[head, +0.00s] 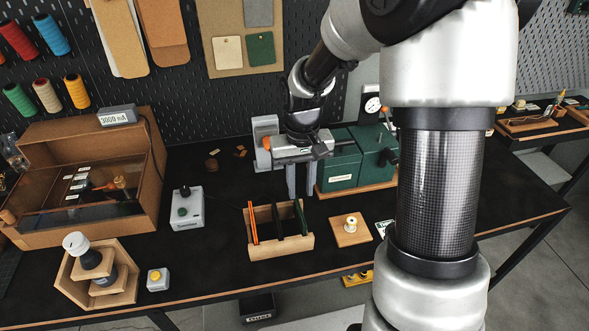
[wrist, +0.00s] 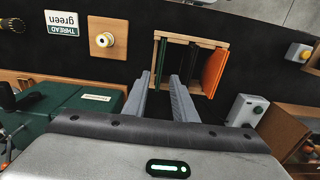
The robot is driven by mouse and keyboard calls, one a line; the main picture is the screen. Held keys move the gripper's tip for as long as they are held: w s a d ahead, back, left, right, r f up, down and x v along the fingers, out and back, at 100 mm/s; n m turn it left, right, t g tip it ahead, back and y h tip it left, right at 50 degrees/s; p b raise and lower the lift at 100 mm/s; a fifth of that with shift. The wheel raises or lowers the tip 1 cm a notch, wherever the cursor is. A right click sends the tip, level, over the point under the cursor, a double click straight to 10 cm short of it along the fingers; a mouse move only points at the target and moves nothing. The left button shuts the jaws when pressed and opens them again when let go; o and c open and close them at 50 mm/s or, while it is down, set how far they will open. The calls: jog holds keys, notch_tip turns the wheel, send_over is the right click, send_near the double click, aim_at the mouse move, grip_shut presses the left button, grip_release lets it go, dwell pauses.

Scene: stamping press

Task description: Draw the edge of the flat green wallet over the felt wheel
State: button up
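The flat green wallet (head: 300,218) stands on edge in the right slot of an open wooden rack (head: 282,250), beside dark and orange ones. In the wrist view the green wallet (wrist: 160,62) is at the left of the rack. I cannot clearly make out the felt wheel; my wrist covers part of the machine area.
A green machine (head: 340,165) with a dial stands right of my gripper. A thread spool (head: 351,223) on a wooden block is right of the rack. A white button box (head: 187,208) is left of it. A windowed wooden cabinet (head: 85,180) fills the left back.

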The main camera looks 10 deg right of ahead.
aim_at(300, 210)
jog(key=shift+s+a+f+b, duration=0.1)
jog(key=shift+f+b, duration=0.45)
jog(key=shift+f, duration=0.2)
notch_tip(300, 210, down, 7)
jog(key=b, duration=0.5)
jog(key=shift+r, duration=0.2)
jog(key=shift+c, duration=0.3)
jog(key=shift+r+p, duration=0.25)
jog(key=shift+p, duration=0.05)
grip_shut()
jog(key=shift+r, duration=0.1)
jog(key=shift+r+p, duration=0.45)
jog(key=shift+r, duration=0.05)
jog(key=shift+r, duration=0.1)
jog(key=shift+r+p, duration=2.6)
jog(key=shift+r, duration=0.8)
